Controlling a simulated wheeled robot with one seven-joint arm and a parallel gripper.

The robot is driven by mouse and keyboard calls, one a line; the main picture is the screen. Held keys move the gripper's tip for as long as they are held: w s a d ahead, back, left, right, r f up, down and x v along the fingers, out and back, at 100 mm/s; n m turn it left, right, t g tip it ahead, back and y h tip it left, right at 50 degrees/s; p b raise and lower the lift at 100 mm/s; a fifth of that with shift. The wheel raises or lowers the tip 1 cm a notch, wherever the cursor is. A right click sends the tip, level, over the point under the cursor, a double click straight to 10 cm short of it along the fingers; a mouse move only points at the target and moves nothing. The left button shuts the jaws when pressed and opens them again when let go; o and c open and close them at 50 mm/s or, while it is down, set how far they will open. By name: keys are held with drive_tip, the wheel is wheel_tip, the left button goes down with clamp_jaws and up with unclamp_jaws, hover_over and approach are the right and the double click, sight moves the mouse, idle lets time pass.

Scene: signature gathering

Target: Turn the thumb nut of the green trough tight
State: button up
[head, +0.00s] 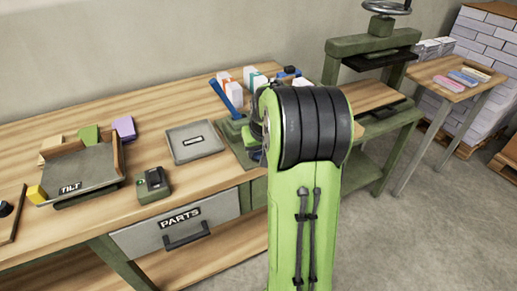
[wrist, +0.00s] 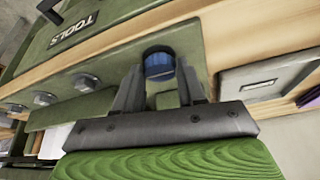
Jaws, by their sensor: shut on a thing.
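In the wrist view my gripper (wrist: 160,75) is shut on a round blue-sided piece with a dark top, which I take to be the thumb nut (wrist: 159,64). The fingers are on either side of it. It stands at a green surface that I take to be part of the green trough (wrist: 118,62); the gripper hides much of it. In the head view, my arm covers the gripper and most of this spot. A green piece (head: 235,130) shows just left of my arm.
Several grey knobs (wrist: 84,81) line up left of my gripper. A green TOOLS panel (wrist: 75,30) lies beyond. A grey tray (head: 195,142), a tilt tray (head: 85,168) and a small green box (head: 152,185) stand on the bench. A green press (head: 365,45) stands behind right.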

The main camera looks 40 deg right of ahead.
drive_tip(key=m, duration=0.2)
drive_tip(key=m+g+h, duration=0.1)
drive_tip(key=m, duration=0.1)
drive_tip(key=shift+w+a, duration=0.15)
drive_tip(key=shift+a, duration=0.05)
drive_tip(key=m, duration=0.2)
drive_tip(key=m+g+h+p, duration=0.1)
drive_tip(key=m, duration=0.1)
drive_tip(key=shift+w+a+m, duration=0.1)
drive_tip(key=shift+w+m, duration=0.1)
drive_tip(key=shift+m, duration=0.2)
drive_tip(key=m+g+p, duration=0.2)
drive_tip(key=m, duration=0.2)
drive_tip(key=shift+w, duration=0.2)
drive_tip(key=m+g, duration=0.1)
drive_tip(key=m, duration=0.1)
drive_tip(key=m+p, duration=0.1)
drive_tip(key=m, duration=0.1)
drive_tip(key=shift+w+m+g, duration=0.15)
drive_tip(key=shift+m+g, duration=0.15)
drive_tip(key=shift+g, duration=0.1)
drive_tip(key=o, duration=1.1)
drive_tip(key=shift+c, duration=0.2)
drive_tip(key=shift+r, duration=0.15)
